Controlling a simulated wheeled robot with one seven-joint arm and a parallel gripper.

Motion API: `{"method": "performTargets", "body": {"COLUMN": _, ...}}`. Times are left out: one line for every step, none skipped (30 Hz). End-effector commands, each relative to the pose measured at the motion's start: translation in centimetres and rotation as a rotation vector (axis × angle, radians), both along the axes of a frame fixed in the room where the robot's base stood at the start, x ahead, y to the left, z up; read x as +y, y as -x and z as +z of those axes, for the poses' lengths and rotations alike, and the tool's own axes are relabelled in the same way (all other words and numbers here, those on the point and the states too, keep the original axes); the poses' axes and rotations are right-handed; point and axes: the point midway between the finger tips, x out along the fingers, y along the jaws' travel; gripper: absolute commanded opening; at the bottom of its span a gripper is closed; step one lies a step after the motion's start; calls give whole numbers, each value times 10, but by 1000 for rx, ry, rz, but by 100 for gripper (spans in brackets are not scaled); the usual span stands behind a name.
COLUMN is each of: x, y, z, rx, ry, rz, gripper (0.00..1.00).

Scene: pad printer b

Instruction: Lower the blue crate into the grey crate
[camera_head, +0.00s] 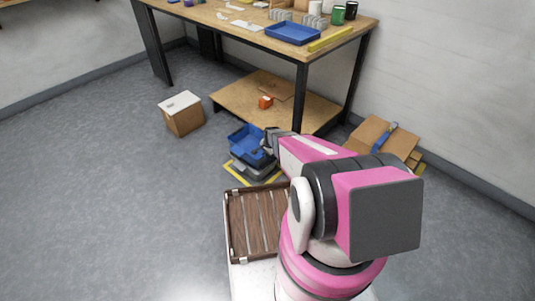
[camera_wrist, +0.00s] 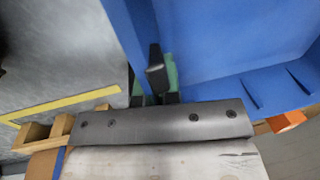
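The blue crate (camera_head: 247,143) is at the lower middle of the head view, directly over the grey crate (camera_head: 255,168). It looks somewhat tilted there. My gripper (camera_head: 268,143) is at its right side. In the wrist view the blue crate (camera_wrist: 225,40) fills the upper right, and my gripper (camera_wrist: 158,85) is at its wall, with a dark finger and green pads close to the wall. It appears shut on the wall. The grey crate is mostly covered by the blue one, and I cannot tell whether the two touch.
Yellow floor tape (camera_head: 238,174) frames the grey crate. A slatted brown tray (camera_head: 258,222) is nearer. The workbench (camera_head: 225,30) has a low wooden shelf (camera_head: 240,97) behind the crates. A white-topped box (camera_head: 183,113) stands left, and cardboard (camera_head: 370,133) lies right. Floor at left is clear.

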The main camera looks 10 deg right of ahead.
Motion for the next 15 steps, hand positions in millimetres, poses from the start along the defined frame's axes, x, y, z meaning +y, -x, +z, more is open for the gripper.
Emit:
{"method": "performTargets", "body": {"x": 0, "y": -1, "z": -2, "rx": -2, "ry": -1, "rz": -1, "gripper": 0}}
{"method": "performTargets", "body": {"x": 0, "y": -1, "z": -3, "rx": -2, "ry": -1, "rz": -1, "gripper": 0}}
{"method": "performTargets", "body": {"x": 0, "y": -1, "z": -4, "rx": -3, "ry": -1, "rz": -1, "gripper": 0}}
{"method": "performTargets", "body": {"x": 0, "y": -1, "z": -5, "rx": -3, "ry": -1, "rz": -1, "gripper": 0}}
{"method": "performTargets", "body": {"x": 0, "y": -1, "z": -6, "rx": -3, "ry": -1, "rz": -1, "gripper": 0}}
{"method": "performTargets", "body": {"x": 0, "y": -1, "z": -8, "rx": -3, "ry": -1, "rz": -1, "gripper": 0}}
{"method": "performTargets", "body": {"x": 0, "y": -1, "z": -9, "rx": -3, "ry": -1, "rz": -1, "gripper": 0}}
{"method": "performTargets", "body": {"x": 0, "y": -1, "z": -10, "rx": -3, "ry": -1, "rz": -1, "gripper": 0}}
{"method": "performTargets", "body": {"x": 0, "y": -1, "z": -12, "rx": -3, "ry": -1, "rz": -1, "gripper": 0}}
{"method": "performTargets", "body": {"x": 0, "y": -1, "z": -13, "rx": -3, "ry": -1, "rz": -1, "gripper": 0}}
{"method": "performTargets", "body": {"x": 0, "y": -1, "z": -14, "rx": -3, "ry": -1, "rz": -1, "gripper": 0}}
{"method": "performTargets", "body": {"x": 0, "y": -1, "z": -16, "rx": -3, "ry": -1, "rz": -1, "gripper": 0}}
{"method": "performTargets", "body": {"x": 0, "y": -1, "z": -17, "rx": -3, "ry": -1, "rz": -1, "gripper": 0}}
{"method": "performTargets", "body": {"x": 0, "y": -1, "z": -18, "rx": -3, "ry": -1, "rz": -1, "gripper": 0}}
{"method": "performTargets", "body": {"x": 0, "y": -1, "z": -20, "rx": -3, "ry": -1, "rz": -1, "gripper": 0}}
